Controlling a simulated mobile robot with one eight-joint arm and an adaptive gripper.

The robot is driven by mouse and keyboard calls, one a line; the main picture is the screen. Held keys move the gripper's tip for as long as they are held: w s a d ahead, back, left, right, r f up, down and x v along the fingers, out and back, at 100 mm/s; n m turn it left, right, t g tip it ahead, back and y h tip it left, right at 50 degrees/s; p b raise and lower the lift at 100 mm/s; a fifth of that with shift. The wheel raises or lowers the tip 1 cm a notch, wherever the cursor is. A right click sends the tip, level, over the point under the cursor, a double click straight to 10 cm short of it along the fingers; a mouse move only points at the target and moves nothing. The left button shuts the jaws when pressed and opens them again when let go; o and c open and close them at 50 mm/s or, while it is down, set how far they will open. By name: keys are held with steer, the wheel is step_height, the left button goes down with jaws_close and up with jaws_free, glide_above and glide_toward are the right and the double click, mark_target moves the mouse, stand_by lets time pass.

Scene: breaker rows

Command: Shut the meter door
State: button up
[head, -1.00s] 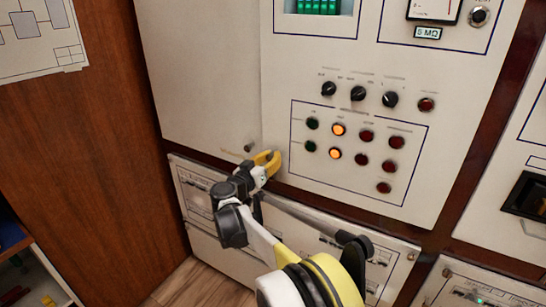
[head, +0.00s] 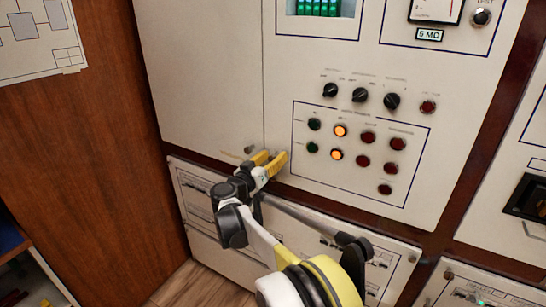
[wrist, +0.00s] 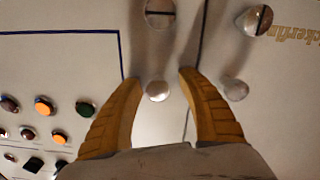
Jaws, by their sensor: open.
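The pale instrument panel (head: 400,62) carries a meter (head: 436,10) at its top right, and I take it as the meter door. It meets the plain panel to its left at a thin vertical seam, and looks nearly flush in the head view. My gripper (head: 272,158) is open at the panel's lower left corner, beside the seam. In the wrist view, my gripper (wrist: 160,78) has its yellow fingers spread around a small round knob (wrist: 158,91). I cannot tell whether the fingers touch it. A dark seam runs beside the right finger.
The plain pale panel (head: 200,75) has a small knob (head: 249,149) at its lower right. Black rotary knobs (head: 360,95) and several lamps (head: 340,131) stand out right of my gripper. Lower panels (head: 195,190) lie under a dark wooden strip. A wooden wall is at left.

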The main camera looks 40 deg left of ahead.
steer(key=s+d, duration=0.2)
steer(key=s, duration=0.9)
steer(key=shift+s, duration=0.4)
steer(key=shift+d, duration=0.1)
